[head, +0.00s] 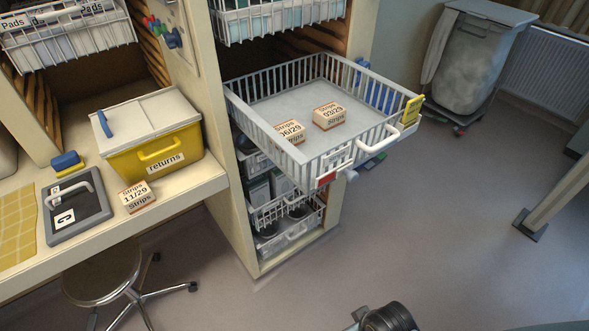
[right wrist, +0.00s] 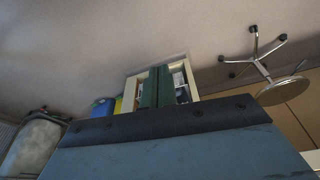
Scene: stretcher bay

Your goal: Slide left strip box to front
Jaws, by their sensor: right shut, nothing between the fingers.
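In the head view, a white wire basket (head: 285,101) is pulled out of the shelf unit. Two strip boxes lie in it. The left strip box (head: 289,131), which seems to read 06/29, is close to the basket's near left wall and partly hidden behind its bars. The right strip box (head: 329,116), marked 03/29, lies farther right with a small gap between them. My right gripper (right wrist: 158,73) shows in the right wrist view, its dark green fingers together and empty, away from both boxes. My left gripper is not in view.
A third strip box (head: 138,196), marked 11/29, lies on the counter beside a grey clipboard-like tray (head: 76,207) and a yellow returns bin (head: 155,150). A stool (head: 103,272) stands below. Open floor lies right of the basket, before a laundry bin (head: 470,65).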

